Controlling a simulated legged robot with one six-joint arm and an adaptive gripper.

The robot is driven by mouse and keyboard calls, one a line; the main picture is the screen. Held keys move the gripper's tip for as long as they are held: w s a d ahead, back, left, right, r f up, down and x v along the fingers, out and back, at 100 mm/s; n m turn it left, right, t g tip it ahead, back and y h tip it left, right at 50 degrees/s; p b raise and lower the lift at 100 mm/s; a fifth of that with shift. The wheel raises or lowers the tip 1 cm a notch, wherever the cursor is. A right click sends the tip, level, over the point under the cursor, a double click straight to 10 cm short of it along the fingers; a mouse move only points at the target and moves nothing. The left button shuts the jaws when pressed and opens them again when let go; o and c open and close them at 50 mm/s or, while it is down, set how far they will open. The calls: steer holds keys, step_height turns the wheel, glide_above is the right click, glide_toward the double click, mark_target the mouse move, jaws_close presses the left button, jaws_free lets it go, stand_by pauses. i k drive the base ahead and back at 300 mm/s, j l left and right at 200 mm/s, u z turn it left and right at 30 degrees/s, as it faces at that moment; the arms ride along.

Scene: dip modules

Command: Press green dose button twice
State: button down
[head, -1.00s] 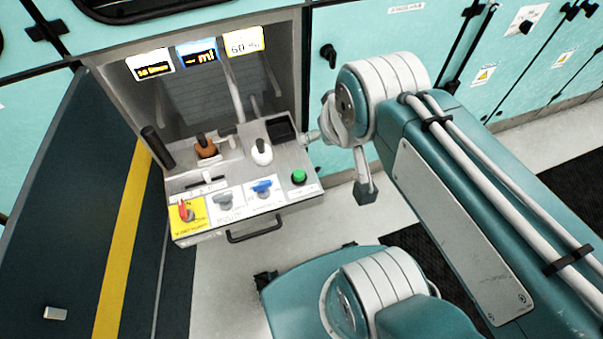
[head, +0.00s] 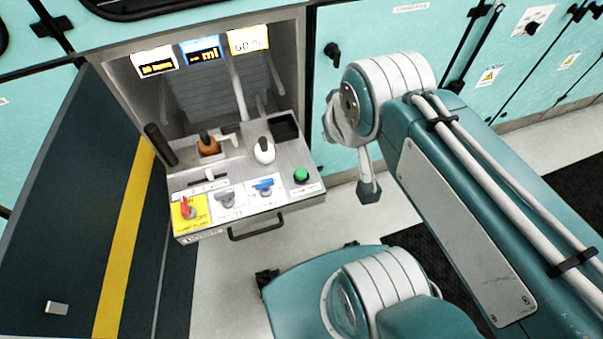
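The green dose button (head: 301,176) is a round raised button at the front right of the grey pull-out control panel (head: 262,202). Nothing covers it. My arm's wrist is to the right of the panel, above and apart from the button. A slim grey part with a dark end hangs below the wrist, right of the button; I cannot tell if this is my gripper's fingers. No open or shut fingers can be made out. Nothing is seen touching the button.
The panel also carries a red switch on yellow (head: 187,208), a grey knob (head: 228,199), a blue knob (head: 265,188), a white-topped lever (head: 264,151) and a brown-topped lever (head: 208,145). Three small displays (head: 202,52) sit above. An open dark door (head: 75,215) stands at left.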

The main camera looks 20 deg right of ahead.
mark_target(300, 172)
steer(key=k+j+z, duration=0.1)
steer(key=j+z, duration=0.15)
steer(key=z, duration=0.15)
steer(key=k+j+z, duration=0.15)
steer(key=z, duration=0.2)
steer(key=k+j+z, duration=0.2)
steer(key=z, duration=0.2)
